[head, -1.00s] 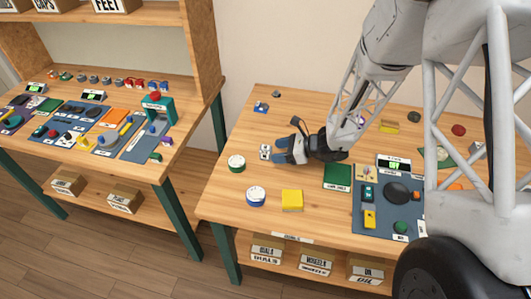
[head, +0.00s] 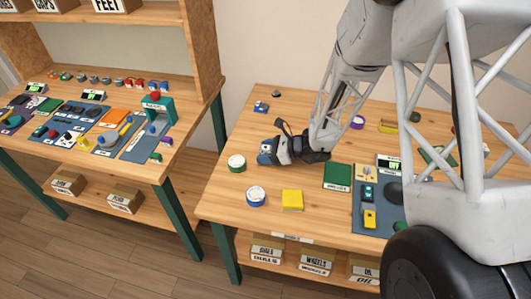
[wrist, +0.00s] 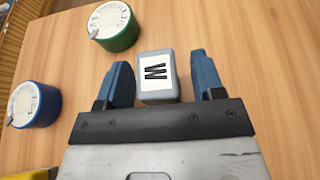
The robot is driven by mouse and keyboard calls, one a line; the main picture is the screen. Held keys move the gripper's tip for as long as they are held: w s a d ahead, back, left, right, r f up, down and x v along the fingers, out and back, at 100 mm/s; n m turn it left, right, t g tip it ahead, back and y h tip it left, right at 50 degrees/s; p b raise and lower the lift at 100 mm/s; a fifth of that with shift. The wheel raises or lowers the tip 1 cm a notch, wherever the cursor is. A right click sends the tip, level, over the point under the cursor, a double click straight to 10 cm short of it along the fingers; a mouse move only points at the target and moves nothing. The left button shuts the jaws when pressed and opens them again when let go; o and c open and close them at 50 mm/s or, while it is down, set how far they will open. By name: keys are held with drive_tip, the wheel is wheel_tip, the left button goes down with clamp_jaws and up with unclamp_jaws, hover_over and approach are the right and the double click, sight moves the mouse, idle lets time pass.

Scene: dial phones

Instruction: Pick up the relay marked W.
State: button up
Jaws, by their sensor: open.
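The relay marked W (wrist: 156,76) is a small grey block with a white top label that carries a black W. In the wrist view it stands on the wooden table between the two blue fingers of my gripper (wrist: 160,80). The gripper is open, with a gap on each side of the relay.
A green round dial (wrist: 115,27) sits just left of the relay, and a blue round dial (wrist: 35,103) lies further left. A yellow block (head: 292,200) and a dark green mat (head: 338,177) are nearer the front. The table's back left is mostly clear.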

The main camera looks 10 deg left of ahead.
sight(266, 147)
idle(0.3)
drive_tip(key=c, duration=1)
drive_tip(key=shift+r, duration=0.1)
drive_tip(key=shift+c, duration=0.2)
drive_tip(key=shift+r, duration=4.9)
